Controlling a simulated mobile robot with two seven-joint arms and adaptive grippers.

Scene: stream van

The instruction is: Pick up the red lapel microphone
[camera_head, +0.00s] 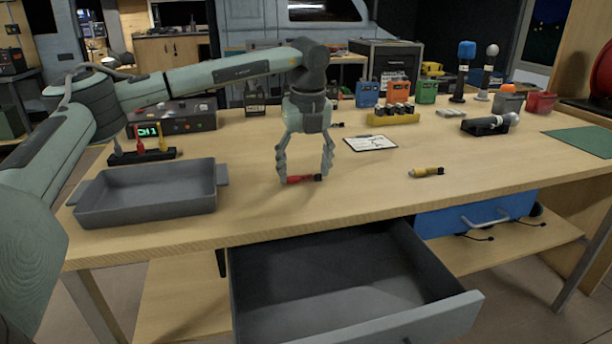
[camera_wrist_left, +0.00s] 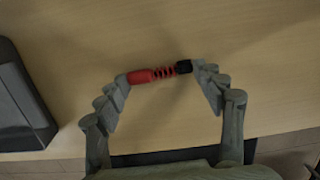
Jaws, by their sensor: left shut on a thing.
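The red lapel microphone (camera_head: 300,179) is at the tabletop near the front edge, between the fingertips of my left gripper (camera_head: 305,176). In the left wrist view the microphone (camera_wrist_left: 152,75) shows a red body, a coiled red middle and a black end. It lies across between the two fingertips of my left gripper (camera_wrist_left: 160,77), which is shut on its two ends. In the head view it appears at table height; I cannot tell whether it touches the wood. My right gripper is in neither view.
A grey tray (camera_head: 150,216) stands left of the gripper. An open grey drawer (camera_head: 345,275) juts out below the table. A yellow microphone (camera_head: 424,172) lies to the right. A clipboard (camera_head: 370,142) lies behind. The table front (camera_head: 350,205) between them is clear.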

